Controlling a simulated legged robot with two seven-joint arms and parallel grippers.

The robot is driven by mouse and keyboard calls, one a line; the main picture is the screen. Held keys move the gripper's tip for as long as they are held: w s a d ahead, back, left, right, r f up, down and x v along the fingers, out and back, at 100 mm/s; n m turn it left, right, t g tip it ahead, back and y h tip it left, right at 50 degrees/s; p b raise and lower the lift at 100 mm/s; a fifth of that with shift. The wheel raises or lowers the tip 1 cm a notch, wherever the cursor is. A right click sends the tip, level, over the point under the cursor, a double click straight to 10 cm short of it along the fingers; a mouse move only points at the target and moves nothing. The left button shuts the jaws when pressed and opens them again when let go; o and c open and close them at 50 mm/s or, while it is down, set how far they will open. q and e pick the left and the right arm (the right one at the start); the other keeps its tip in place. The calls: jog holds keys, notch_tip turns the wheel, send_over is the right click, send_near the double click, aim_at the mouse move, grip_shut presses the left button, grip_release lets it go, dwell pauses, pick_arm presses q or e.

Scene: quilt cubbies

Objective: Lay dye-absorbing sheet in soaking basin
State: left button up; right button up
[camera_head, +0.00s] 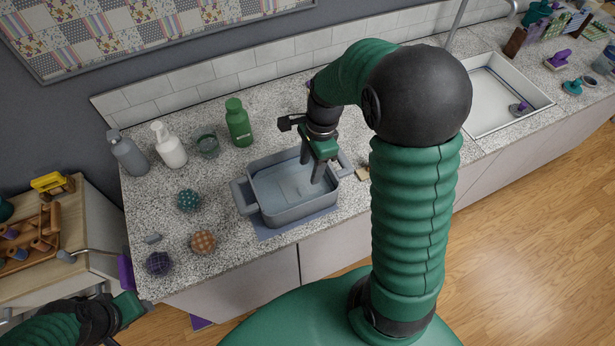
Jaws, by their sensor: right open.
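The grey soaking basin (262,212) stands on a blue-grey mat (300,226) on the speckled counter. Its inside looks pale blue, with a faint lighter patch (290,190) low in it; I cannot tell whether this is water or the sheet. My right gripper (311,172) points down over the right part of the basin, its fingers apart and reaching inside the rim. I see nothing clearly held between them. My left gripper (130,305) is at the lower left, off the counter's front edge; its fingers are unclear.
A grey bottle (129,154), white pump bottle (168,146), small jar (207,145) and green bottle (238,124) stand behind. Patterned balls (203,242) lie left of the basin. A small beige piece (362,174) lies right of it. A sink (495,95) is farther right.

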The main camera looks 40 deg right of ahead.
jog(key=s+a+n+t+h, duration=0.1)
jog(key=a+n, duration=0.4)
jog(key=n, duration=0.5)
jog(key=s+a+f+n+t, duration=0.1)
jog(key=s+a+n, duration=0.3)
jog(key=n, duration=0.6)
jog(key=shift+s+a+n+h, duration=0.3)
jog(key=shift+a+h, duration=0.1)
jog(key=shift+a, duration=0.55)
